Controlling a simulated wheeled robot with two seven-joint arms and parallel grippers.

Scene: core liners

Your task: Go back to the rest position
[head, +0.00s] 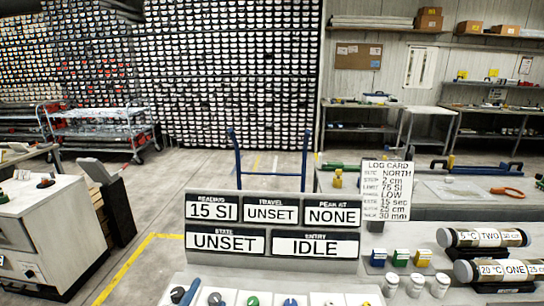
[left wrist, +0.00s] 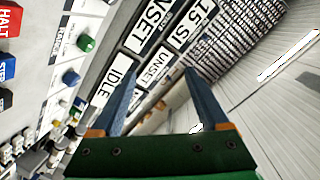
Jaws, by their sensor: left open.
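My left gripper (left wrist: 162,73) shows in the left wrist view, with a green body and two blue fingers well apart. It is open, with nothing between the fingers. Beyond the fingers is the sign panel (head: 272,225), seen tilted in that view; the panel with knobs and HALT and STEP buttons (left wrist: 8,65) lies to the left. In the head view I cannot clearly pick out the left gripper. The right gripper is not in view. The signs read 15 SI, UNSET, NONE, UNSET and IDLE.
A log card (head: 386,189) stands behind the panel's right side. Two labelled tubes, TWO (head: 483,237) and ONE (head: 500,271), lie at the right near white cups (head: 415,285). A white cabinet (head: 45,230) stands at the left. Open floor (head: 190,175) lies beyond the panel.

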